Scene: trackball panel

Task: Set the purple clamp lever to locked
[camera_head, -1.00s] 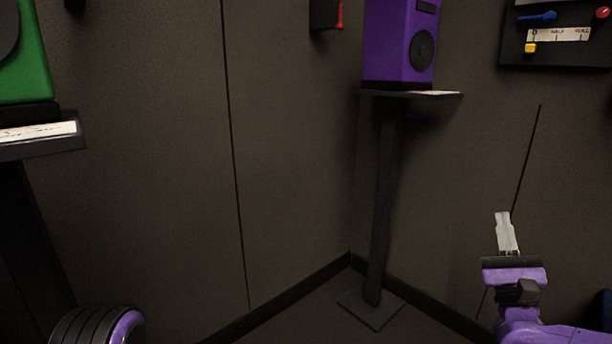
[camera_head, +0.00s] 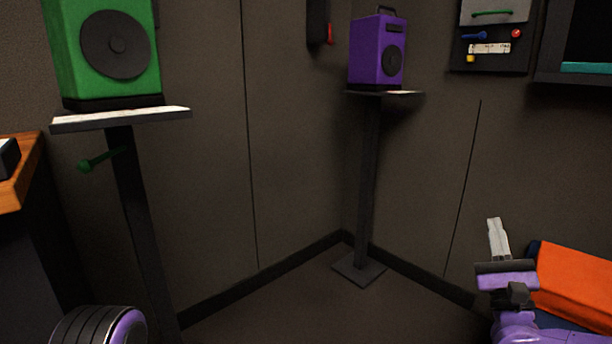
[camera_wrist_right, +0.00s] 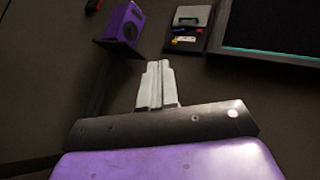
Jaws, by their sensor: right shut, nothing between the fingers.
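No purple clamp lever can be made out now. A purple speaker (camera_head: 377,52) stands on a dark stand (camera_head: 368,180) in the corner, and its small shelf's underside is in shadow. The speaker also shows at the upper left of the right wrist view (camera_wrist_right: 122,26). A green lever (camera_head: 88,166) sticks out from the stand under the green speaker (camera_head: 108,45). My right gripper (camera_head: 497,224) is shut and empty, at the lower right, well apart from the purple speaker's stand. Its fingers also show together in the right wrist view (camera_wrist_right: 158,68). My left gripper is not in view.
A wall panel (camera_head: 491,60) with small coloured controls hangs at the upper right, beside a dark screen (camera_head: 590,40). An orange box-like thing (camera_head: 575,280) lies right of my right gripper. A wooden edge (camera_head: 20,175) is at the left. The floor between the stands looks clear.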

